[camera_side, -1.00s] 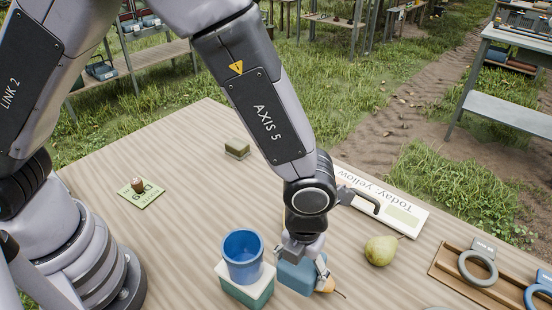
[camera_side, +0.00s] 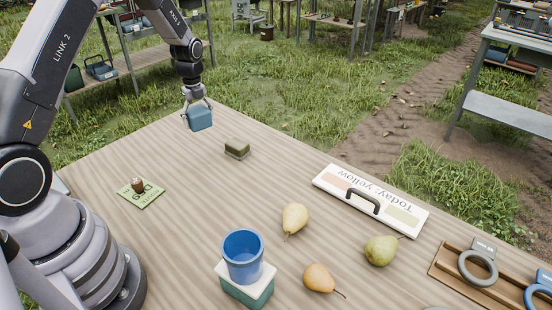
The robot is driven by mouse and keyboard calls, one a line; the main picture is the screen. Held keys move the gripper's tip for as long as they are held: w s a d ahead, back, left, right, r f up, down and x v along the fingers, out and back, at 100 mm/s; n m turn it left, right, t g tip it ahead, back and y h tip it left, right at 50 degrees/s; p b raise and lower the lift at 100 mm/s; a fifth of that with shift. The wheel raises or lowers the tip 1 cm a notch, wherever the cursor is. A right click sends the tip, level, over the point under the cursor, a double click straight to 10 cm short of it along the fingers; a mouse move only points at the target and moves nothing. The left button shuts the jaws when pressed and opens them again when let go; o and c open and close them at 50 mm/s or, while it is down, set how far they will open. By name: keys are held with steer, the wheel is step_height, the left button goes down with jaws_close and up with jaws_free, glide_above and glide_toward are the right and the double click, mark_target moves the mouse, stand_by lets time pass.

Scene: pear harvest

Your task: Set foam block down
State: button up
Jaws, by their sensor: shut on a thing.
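A blue foam block (camera_side: 200,118) hangs in my gripper (camera_side: 196,104) near the far edge of the wooden table. My gripper is shut on the block from above, with a finger on either side. The block appears held up, though its exact height over the table edge is hard to tell.
A green-brown sponge (camera_side: 237,149) lies near the block. Pears (camera_side: 294,218), (camera_side: 381,250) and (camera_side: 319,278) lie on the table (camera_side: 200,200). A blue cup (camera_side: 243,254) stands on a white-topped teal block (camera_side: 246,287). A sign (camera_side: 372,199) lies at right.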

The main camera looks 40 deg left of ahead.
steer(key=s+a+n, duration=0.3)
steer(key=s+a, duration=0.1)
steer(key=a, duration=0.6)
steer(key=w+a+f, duration=0.2)
steer(key=w+f, duration=0.1)
steer(key=w+a+f, duration=0.2)
steer(key=w, duration=0.2)
steer(key=w+a+f, duration=0.3)
steer(key=shift+w+f, duration=0.2)
steer(key=shift+f, duration=0.1)
steer(key=shift+w+a+f, duration=0.25)
steer(key=shift+w+f, duration=0.2)
steer(key=shift+f, duration=0.1)
steer(key=shift+w+a+f, duration=0.1)
steer(key=shift+f, duration=1.5)
steer(key=o, duration=1)
steer(key=shift+f, duration=0.15)
steer(key=shift+o, duration=0.2)
